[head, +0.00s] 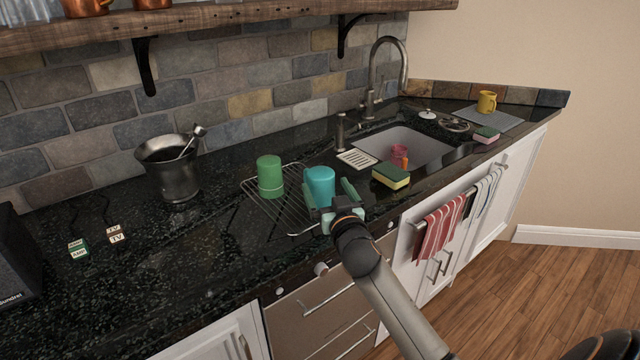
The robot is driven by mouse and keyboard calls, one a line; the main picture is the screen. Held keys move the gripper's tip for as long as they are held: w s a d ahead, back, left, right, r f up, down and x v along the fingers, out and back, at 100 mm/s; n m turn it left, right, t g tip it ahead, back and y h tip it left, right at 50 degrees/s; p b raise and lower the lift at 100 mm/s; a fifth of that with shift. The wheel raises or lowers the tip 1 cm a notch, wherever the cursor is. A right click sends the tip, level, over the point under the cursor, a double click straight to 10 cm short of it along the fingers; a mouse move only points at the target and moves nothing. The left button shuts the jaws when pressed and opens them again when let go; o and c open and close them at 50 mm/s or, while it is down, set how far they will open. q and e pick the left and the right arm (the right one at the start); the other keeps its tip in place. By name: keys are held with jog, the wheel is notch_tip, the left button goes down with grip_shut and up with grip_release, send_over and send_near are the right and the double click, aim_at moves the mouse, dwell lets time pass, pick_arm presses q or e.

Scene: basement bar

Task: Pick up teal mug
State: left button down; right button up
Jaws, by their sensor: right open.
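The teal mug (320,184) stands on the wire rack (294,233) on the black counter, in the middle of the head view. It looks upside down, though its rim is partly hidden by my gripper. My right gripper (329,195) is open at the near side of the mug. One finger is at the mug's left and the other at its right. I cannot tell whether they touch it. My left gripper is out of view.
A green cup (270,177) stands on the rack, left of the mug. A green-yellow sponge (391,176) and a soap dish (356,159) lie to the right, by the sink (410,146). A metal bucket (170,168) stands left.

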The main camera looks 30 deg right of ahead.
jog(key=shift+f+x, duration=0.15)
jog(key=shift+x, duration=1.2)
jog(key=shift+f+x, duration=0.1)
jog(key=shift+x, duration=1.2)
jog(key=shift+c, duration=0.2)
jog(key=c, duration=1.5)
